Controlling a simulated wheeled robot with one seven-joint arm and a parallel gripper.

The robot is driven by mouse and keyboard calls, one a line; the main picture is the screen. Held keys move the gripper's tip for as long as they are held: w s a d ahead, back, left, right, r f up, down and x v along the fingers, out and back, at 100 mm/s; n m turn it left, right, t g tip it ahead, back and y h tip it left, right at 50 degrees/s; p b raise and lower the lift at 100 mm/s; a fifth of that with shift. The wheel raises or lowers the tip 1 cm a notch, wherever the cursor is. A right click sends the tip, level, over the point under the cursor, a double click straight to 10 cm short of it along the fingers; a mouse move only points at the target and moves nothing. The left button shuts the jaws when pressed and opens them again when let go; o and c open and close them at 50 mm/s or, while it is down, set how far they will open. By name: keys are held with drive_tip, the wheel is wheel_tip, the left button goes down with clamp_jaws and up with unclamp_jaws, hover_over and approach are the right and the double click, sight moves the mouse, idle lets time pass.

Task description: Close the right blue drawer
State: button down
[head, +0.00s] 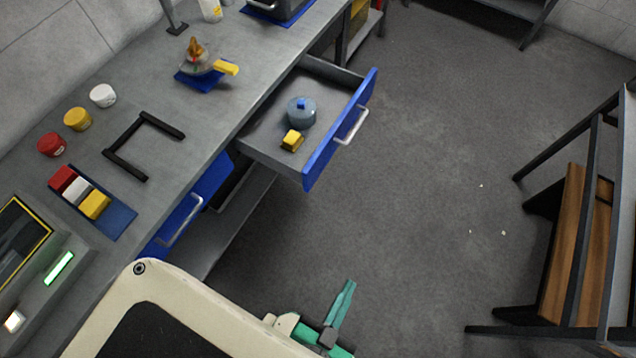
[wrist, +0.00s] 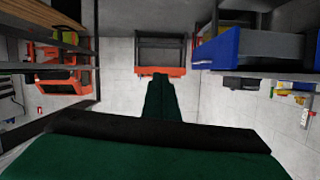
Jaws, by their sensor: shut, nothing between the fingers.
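The right blue drawer (head: 340,130) stands pulled well out from under the grey workbench. It has a blue front and a pale bar handle (head: 351,126). Inside it are a blue-grey lidded pot (head: 301,112) and a small yellow block (head: 292,140). My gripper (head: 348,285) is low in the head view, over the floor, below and apart from the drawer. Its green fingers also show in the wrist view (wrist: 162,85), shut and empty. An open blue-fronted drawer (wrist: 216,48) appears at the upper right there.
The left blue drawer front (head: 187,212) is nearer, with its own handle. The workbench top (head: 215,120) holds jars, a block tray and a glass vessel on a blue base. A wood-and-metal rack (head: 578,240) stands at right. Floor (head: 430,180) between is clear.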

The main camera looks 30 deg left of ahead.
drive_tip(key=w+f+m+g, duration=0.35)
drive_tip(key=f+m, duration=0.35)
drive_tip(key=f, duration=1.2)
drive_tip(key=m+g+y, duration=1)
drive_tip(key=g+y, duration=0.1)
drive_tip(key=y, duration=0.7)
approach(311, 181)
drive_tip(key=shift+t, duration=0.35)
drive_tip(key=a, duration=0.6)
drive_tip(key=shift+s+r, duration=0.1)
drive_tip(key=shift+s, duration=0.15)
drive_tip(key=shift+a, duration=0.25)
drive_tip(key=shift+w+a, duration=0.1)
